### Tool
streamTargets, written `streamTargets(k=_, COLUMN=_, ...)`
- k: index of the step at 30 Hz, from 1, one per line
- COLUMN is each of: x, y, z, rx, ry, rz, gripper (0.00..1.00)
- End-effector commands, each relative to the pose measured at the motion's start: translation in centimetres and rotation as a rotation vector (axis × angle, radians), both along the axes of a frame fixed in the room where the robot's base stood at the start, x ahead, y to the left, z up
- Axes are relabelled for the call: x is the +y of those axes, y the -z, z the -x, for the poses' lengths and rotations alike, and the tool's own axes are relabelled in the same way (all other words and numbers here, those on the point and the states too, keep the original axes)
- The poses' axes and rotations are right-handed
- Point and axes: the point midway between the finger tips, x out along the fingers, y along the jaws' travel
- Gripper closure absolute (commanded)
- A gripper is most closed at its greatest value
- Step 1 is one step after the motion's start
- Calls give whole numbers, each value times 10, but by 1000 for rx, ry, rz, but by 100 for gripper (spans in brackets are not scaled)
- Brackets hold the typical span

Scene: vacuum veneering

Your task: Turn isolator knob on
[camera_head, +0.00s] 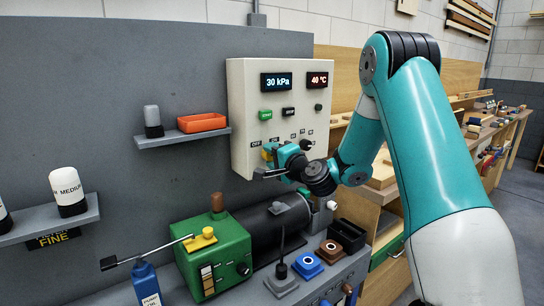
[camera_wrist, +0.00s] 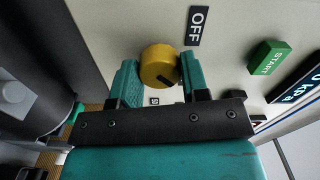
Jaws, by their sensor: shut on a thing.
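The isolator knob (camera_wrist: 157,62) is a round yellow knob with a dark pointer mark on its face. It sits on the pale control panel (camera_head: 245,90), just beside the black OFF label (camera_wrist: 196,26) in the wrist view. My gripper (camera_wrist: 160,70) is shut on the knob, one teal finger on each side. In the head view my gripper (camera_head: 272,158) is at the panel's lower left and mostly hides the knob. The OFF and ON labels show just above it. The exact angle of the knob is hard to tell.
A green START button (camera_wrist: 268,57) is close by on the panel, below the 30 kPa display (camera_head: 277,82). A green pump (camera_head: 214,252) with a yellow lever and a dark cylinder stand below my gripper. An orange tray (camera_head: 202,122) sits on a shelf to the left.

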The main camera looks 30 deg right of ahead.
Motion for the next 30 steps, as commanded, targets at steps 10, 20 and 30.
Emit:
streamTargets(k=10, x=-1, y=0, z=0, rx=0, ry=3, rz=-1, gripper=35)
streamTargets(k=20, x=0, y=1, z=2, rx=0, ry=0, rz=0, gripper=33)
streamTargets(k=30, x=-4, y=7, z=64, rx=-1, ry=7, rz=-1, gripper=33)
